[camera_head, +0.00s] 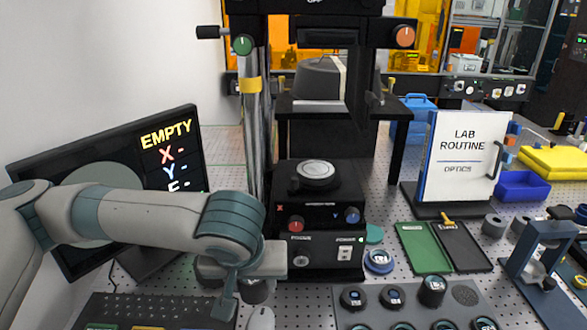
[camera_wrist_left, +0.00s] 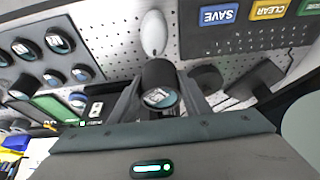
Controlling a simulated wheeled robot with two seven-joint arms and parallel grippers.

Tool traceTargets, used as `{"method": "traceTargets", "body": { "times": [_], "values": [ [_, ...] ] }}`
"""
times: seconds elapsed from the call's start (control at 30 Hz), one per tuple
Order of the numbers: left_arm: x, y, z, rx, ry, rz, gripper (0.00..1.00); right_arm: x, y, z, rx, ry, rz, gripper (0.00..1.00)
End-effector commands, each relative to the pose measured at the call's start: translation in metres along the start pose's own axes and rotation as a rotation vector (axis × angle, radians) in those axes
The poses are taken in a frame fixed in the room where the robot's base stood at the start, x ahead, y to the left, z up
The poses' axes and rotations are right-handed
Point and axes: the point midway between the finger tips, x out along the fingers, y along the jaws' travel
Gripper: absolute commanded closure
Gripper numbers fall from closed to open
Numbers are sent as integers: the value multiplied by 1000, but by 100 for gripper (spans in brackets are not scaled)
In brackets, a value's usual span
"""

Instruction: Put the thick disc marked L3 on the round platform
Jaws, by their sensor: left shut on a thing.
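The round platform (camera_head: 317,170) is a pale metal disc on the black instrument stage in the middle of the head view, and its top looks bare. My left gripper (camera_wrist_left: 158,98) is shut on a thick dark disc (camera_wrist_left: 162,72) with a pale label on its end. The label is too small to read for certain. In the head view the left gripper (camera_head: 243,292) is low, in front and to the left of the platform, and the arm partly hides the held disc. My right gripper is not in view.
A grey tray (camera_head: 465,296) with several dark discs stands at the front right. The monitor (camera_head: 120,170) reads EMPTY at left. The instrument's metal column (camera_head: 258,130) rises left of the platform. A white mouse (camera_head: 261,318) and keyboard (camera_head: 140,312) lie in front.

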Motion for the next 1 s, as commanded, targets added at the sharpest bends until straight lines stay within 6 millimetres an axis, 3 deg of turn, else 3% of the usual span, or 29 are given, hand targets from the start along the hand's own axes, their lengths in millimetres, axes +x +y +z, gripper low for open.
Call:
{"method": "traceTargets", "body": {
  "times": [0.67,1.0],
  "values": [
    [-3,0,-4,23,-4,11,88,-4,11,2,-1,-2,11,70],
    [-18,-5,-35,247,-28,106,88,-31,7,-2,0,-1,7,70]
  ]
}}
